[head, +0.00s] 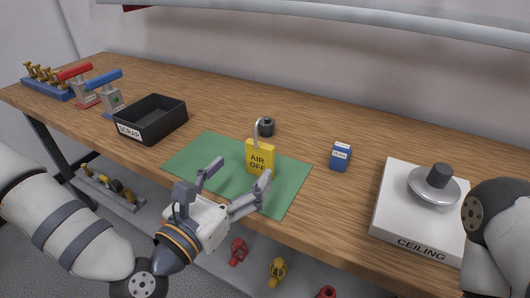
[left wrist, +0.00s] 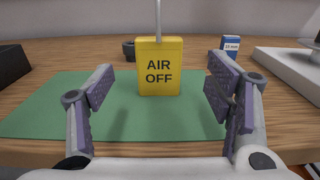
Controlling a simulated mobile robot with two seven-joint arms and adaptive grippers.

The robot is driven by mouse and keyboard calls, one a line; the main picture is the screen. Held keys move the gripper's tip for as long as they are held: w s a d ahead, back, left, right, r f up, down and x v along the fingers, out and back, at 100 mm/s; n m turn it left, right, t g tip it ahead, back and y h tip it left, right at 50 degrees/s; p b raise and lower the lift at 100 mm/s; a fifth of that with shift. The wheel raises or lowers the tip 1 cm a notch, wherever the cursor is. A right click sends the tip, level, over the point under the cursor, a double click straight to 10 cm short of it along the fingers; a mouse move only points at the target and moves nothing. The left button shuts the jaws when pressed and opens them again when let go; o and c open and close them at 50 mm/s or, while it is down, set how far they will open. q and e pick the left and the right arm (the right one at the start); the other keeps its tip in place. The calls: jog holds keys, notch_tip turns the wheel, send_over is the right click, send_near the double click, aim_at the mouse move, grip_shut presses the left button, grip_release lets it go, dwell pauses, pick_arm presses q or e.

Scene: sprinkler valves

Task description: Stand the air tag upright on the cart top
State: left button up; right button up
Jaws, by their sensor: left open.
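The yellow air tag (head: 260,157), marked AIR OFF and with a grey hook on top, stands upright on a green mat (head: 190,157) on the wooden table. It also shows in the left wrist view (left wrist: 159,67), facing me. My left gripper (head: 237,176) is open in front of the tag, at the mat's near edge. In the left wrist view its fingers (left wrist: 160,95) lie to either side of the tag with gaps on both sides, and the tag is beyond them. My right arm shows at the right edge, but its gripper is out of view. I cannot pick out a cart top.
A black SCRAP bin (head: 151,120) stands left of the mat. A small dark cylinder (head: 267,127) is behind the tag, a blue box (head: 341,157) to its right. A white CEILING block (head: 399,222) is at far right. Red and blue-handled valves (head: 110,97) stand far left.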

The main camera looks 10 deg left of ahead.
aim_at(257, 154)
pick_arm(q)
jog(key=x, duration=0.8)
jog(key=shift+w+f, duration=0.1)
jog(key=shift+f, duration=0.05)
jog(key=shift+a, duration=0.1)
jog(key=c, duration=1.4)
jog(key=shift+o, duration=0.2)
